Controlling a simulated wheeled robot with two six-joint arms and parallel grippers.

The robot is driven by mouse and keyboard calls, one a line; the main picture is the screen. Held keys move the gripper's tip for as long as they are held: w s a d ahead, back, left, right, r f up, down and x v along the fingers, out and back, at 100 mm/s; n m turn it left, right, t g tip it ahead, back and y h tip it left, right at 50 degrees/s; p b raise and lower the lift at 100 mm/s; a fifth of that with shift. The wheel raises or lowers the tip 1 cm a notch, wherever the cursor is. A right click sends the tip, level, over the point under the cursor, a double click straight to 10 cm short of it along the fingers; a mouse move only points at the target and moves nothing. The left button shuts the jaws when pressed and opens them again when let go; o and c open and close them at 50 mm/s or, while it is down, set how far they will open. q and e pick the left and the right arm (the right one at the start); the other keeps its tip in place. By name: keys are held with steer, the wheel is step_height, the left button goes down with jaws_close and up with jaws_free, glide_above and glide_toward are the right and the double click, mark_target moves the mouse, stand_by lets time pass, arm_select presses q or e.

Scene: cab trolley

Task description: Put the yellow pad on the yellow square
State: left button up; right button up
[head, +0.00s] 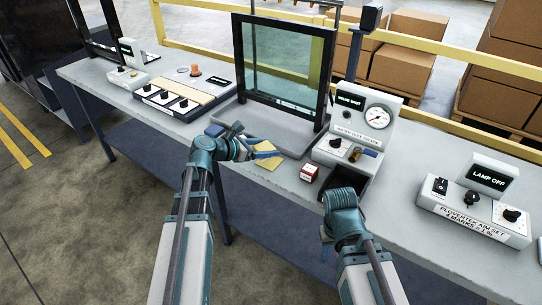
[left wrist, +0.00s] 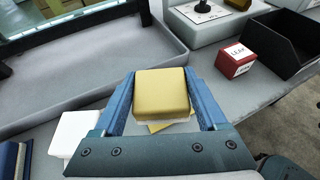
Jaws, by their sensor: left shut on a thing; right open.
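The yellow pad (left wrist: 161,92) is a small block with a pale underside. My left gripper (left wrist: 163,110) is shut on it, with a blue finger on each side. In the head view my left gripper (head: 246,150) holds the pad over the grey bench. The yellow square (head: 269,163) lies flat on the bench just below it. In the left wrist view the square (left wrist: 170,126) is mostly hidden by the pad; I cannot tell the gap between them. My right gripper (head: 343,198) is to the right, near the bench's front edge, its fingertips not clearly seen.
A red box (left wrist: 235,60) and a black bin (left wrist: 288,38) stand to the right of the square. A white block (left wrist: 78,132) and a blue item (left wrist: 10,158) lie left. A framed glass panel (head: 283,62) on a grey base stands behind. A gauge unit (head: 352,135) stands right.

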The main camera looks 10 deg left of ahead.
arm_select(q)
steer(key=shift+w+d, duration=0.7)
steer(key=shift+f+b, duration=1.8)
steer(key=shift+f, duration=0.05)
steer(key=shift+f, duration=0.2)
steer(key=o, duration=1.1)
steer(key=shift+r, duration=0.1)
